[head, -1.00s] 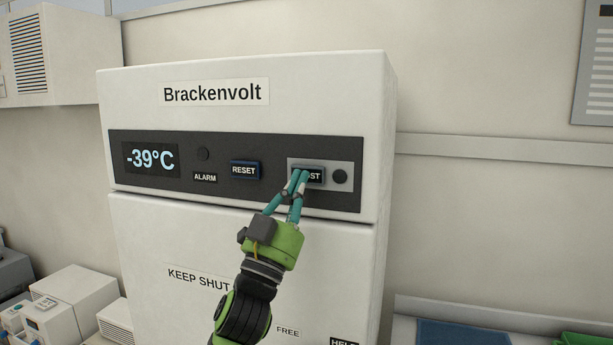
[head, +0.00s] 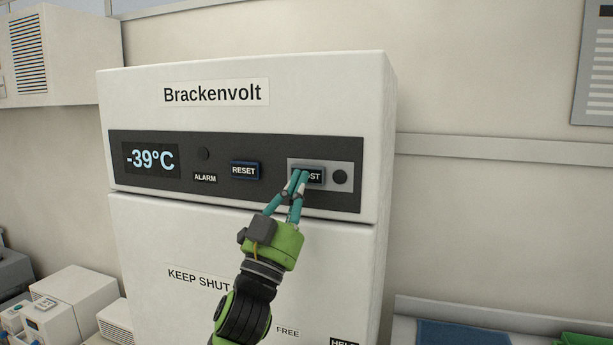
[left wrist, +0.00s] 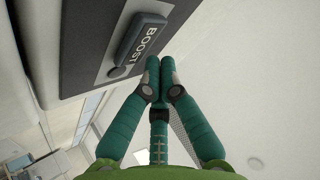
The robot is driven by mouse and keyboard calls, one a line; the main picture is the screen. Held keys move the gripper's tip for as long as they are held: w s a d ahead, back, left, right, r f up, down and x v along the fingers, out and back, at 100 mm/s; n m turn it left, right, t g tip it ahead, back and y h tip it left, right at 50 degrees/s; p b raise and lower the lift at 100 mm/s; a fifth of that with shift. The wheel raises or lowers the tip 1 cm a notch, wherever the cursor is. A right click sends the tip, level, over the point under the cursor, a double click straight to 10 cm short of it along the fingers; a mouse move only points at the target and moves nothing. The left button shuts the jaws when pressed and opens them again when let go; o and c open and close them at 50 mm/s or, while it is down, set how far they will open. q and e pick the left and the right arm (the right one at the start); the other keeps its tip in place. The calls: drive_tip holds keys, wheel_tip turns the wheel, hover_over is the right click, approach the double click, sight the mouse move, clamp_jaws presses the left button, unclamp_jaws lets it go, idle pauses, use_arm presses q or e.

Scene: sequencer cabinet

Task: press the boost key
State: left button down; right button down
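The boost key (head: 315,176) is a dark key in a light grey surround on the right of the cabinet's dark control strip. The fingertips of my left gripper (head: 299,173) cover the first letters of its label in the head view. In the left wrist view the boost key (left wrist: 139,40) shows its whole label, and the fingertips of my left gripper (left wrist: 160,66) are together with nothing between them, very close to the key's edge. I cannot tell whether they touch it or whether the key is pushed in. My right gripper is not in view.
A blue-edged reset key (head: 244,170) sits left of the boost key. A round dark indicator (head: 340,177) sits just right of it. The display (head: 150,159) reads -39°C. The white cabinet door (head: 160,235) lies below the strip.

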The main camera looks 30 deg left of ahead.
use_arm(q)
drive_tip(key=shift+w, duration=0.1)
drive_tip(key=shift+w+a, duration=0.1)
drive_tip(key=shift+w, duration=0.25)
drive_tip(key=shift+w+a, duration=0.1)
drive_tip(key=shift+w, duration=0.3)
idle(0.8)
drive_tip(key=shift+s, duration=0.1)
drive_tip(key=shift+s+d, duration=0.2)
drive_tip(key=shift+s, duration=0.55)
drive_tip(key=shift+s+d+p, duration=0.1)
drive_tip(key=shift+s+d, duration=0.1)
drive_tip(key=shift+s, duration=0.6)
drive_tip(key=shift+s+d+p, duration=0.1)
drive_tip(key=shift+s+d, duration=0.1)
drive_tip(key=shift+s, duration=0.6)
drive_tip(key=shift+s+d+p, duration=0.1)
drive_tip(key=shift+s+d, duration=0.1)
drive_tip(key=shift+s, duration=0.6)
